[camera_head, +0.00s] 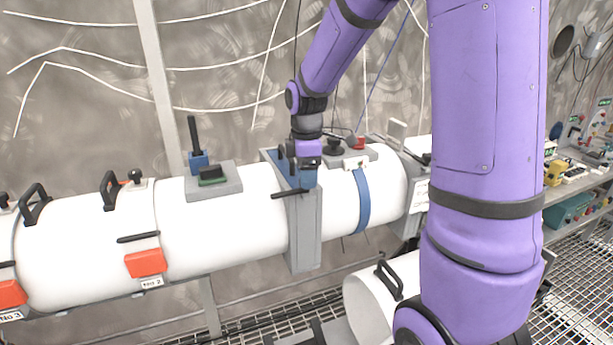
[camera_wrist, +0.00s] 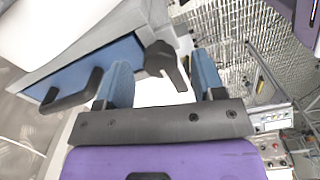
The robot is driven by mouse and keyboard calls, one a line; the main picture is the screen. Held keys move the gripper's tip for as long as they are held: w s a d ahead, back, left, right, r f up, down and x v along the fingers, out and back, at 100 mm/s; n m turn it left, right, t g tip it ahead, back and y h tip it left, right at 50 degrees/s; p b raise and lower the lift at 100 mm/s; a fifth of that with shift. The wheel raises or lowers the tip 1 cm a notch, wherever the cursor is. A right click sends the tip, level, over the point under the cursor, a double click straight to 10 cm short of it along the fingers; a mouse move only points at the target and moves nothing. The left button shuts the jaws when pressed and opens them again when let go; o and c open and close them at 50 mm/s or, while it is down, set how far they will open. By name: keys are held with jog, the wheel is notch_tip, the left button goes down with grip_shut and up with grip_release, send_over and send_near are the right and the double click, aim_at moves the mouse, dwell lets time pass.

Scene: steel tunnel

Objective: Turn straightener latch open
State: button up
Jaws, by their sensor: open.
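A grey upright block (camera_head: 304,235) with a blue face (camera_head: 275,165) wraps the white pipe below my gripper. I take it for the straightener. A black lever (camera_head: 288,194) sticks out left near my gripper (camera_head: 308,185). In the wrist view, my gripper (camera_wrist: 163,78) is open, with its two blue fingers apart. A dark latch-like lever (camera_wrist: 164,66) shows in the gap between the fingers, nearer the left one; I cannot tell if they touch. A black loop handle (camera_wrist: 72,92) sits on the blue face, left of the fingers.
The white pipe (camera_head: 220,235) runs across the view, with red latches (camera_head: 146,263), black handles (camera_head: 110,190) and a blue strap (camera_head: 361,200). A grey block with a black lever (camera_head: 193,135) stands on top, left of my gripper. A workbench (camera_head: 575,185) is at the right.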

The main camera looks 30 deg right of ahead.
notch_tip(320, 180, up, 10)
dwell(0.4)
jog(key=shift+f, duration=0.1)
